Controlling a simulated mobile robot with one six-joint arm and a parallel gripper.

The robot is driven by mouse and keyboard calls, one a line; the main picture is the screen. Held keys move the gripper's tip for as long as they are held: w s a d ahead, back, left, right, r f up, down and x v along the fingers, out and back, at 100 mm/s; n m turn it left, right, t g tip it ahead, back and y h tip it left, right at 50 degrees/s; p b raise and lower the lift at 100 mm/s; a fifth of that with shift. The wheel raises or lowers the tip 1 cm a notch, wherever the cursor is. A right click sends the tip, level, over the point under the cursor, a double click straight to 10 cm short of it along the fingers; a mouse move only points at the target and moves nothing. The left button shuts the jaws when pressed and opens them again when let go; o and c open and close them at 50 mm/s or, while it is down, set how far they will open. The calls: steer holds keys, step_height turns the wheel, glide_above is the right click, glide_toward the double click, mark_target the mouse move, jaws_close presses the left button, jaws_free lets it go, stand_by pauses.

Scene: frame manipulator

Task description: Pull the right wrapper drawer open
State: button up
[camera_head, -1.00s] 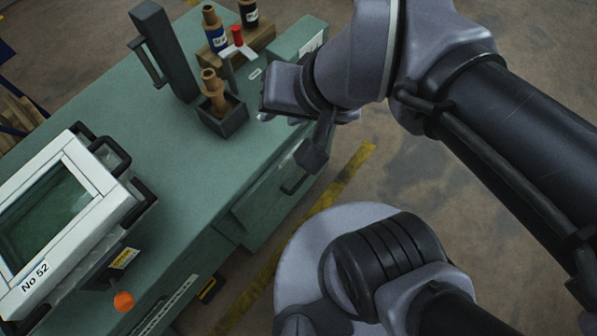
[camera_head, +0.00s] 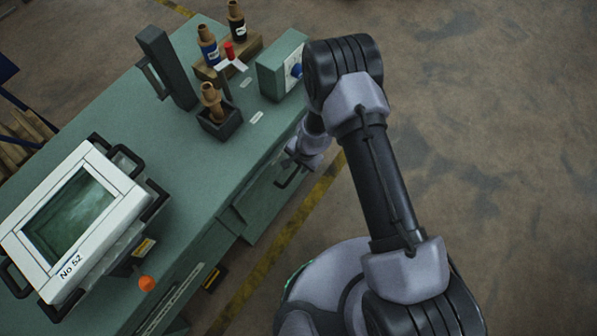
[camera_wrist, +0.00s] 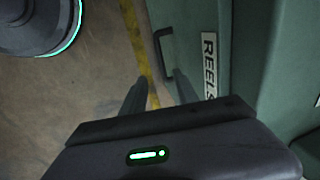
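The green bench (camera_head: 150,120) has a drawer front (camera_head: 262,200) with a dark bar handle (camera_head: 290,177) on its right-hand side in the head view. In the wrist view the dark handle (camera_wrist: 163,52) stands out from a green front beside a white label reading "REELS" (camera_wrist: 209,65). My gripper (camera_wrist: 160,95) is open, its two dark fingers apart and pointing toward the handle. The handle's near end lies close to the gap between the fingertips; contact cannot be seen. In the head view my gripper (camera_head: 300,163) is by the handle, its fingers partly hidden. The drawer looks shut.
On the bench stand a white-framed unit marked "No 52" (camera_head: 40,215), a dark upright block (camera_head: 168,70), a dark cup with a wooden piece (camera_head: 218,125), bottles on a wooden stand (camera_head: 205,70) and a green box (camera_head: 270,75).

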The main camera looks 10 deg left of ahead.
mark_target(293, 176)
steer(key=f+b, duration=0.1)
steer(key=f, duration=0.3)
steer(key=a+f+b, duration=0.1)
steer(key=f, duration=0.3)
steer(key=w+a+f+b, duration=0.1)
steer(key=f+b, duration=0.1)
steer(key=f, duration=0.2)
steer(key=shift+a+f, duration=0.15)
steer(key=shift+f, duration=0.2)
jaws_close()
stand_by(0.6)
